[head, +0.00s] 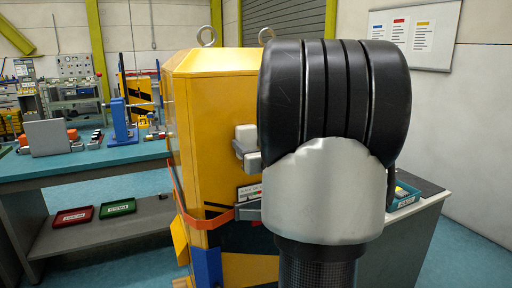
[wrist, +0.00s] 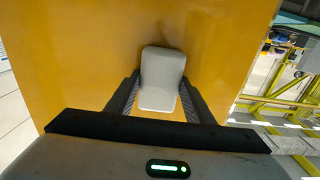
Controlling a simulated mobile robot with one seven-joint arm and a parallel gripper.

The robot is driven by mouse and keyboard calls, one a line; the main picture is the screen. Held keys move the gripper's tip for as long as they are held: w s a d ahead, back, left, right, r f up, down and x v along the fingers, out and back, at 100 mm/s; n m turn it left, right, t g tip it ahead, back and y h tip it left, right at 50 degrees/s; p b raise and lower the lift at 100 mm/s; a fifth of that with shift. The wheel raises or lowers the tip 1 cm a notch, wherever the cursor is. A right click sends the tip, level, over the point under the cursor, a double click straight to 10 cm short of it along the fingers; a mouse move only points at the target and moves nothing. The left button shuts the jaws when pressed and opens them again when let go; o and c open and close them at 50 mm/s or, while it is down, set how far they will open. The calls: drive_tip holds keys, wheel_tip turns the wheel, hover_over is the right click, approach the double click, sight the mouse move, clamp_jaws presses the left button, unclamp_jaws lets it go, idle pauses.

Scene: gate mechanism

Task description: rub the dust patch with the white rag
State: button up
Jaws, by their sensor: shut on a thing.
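The white rag (wrist: 161,76) is a pale, rounded block between my gripper's two dark fingers in the wrist view. My gripper (wrist: 160,94) is shut on it, and the rag sticks out past the fingertips toward the yellow cabinet panel (wrist: 85,55). A faint darker smudge (wrist: 178,36) shows on the panel just beyond the rag; it may be the dust patch or a shadow. In the head view the rag (head: 245,134) is at the yellow cabinet's (head: 200,120) front face. Whether it touches the panel is hard to tell. My arm hides much of that face.
An orange-red band (head: 205,222) runs around the cabinet below the rag. A teal workbench (head: 80,163) with tools stands at left, with red and green trays on its lower shelf. A grey-topped counter (head: 425,190) stands at right, partly behind my arm.

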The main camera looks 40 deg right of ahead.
drive_tip(key=shift+w+a, duration=0.15)
drive_tip(key=shift+a, duration=0.25)
drive_tip(key=shift+s+a, duration=0.1)
drive_tip(key=shift+s, duration=0.2)
drive_tip(key=shift+v, duration=2.65)
drive_tip(key=shift+s, duration=0.1)
drive_tip(key=v, duration=0.2)
drive_tip(key=shift+s, duration=0.4)
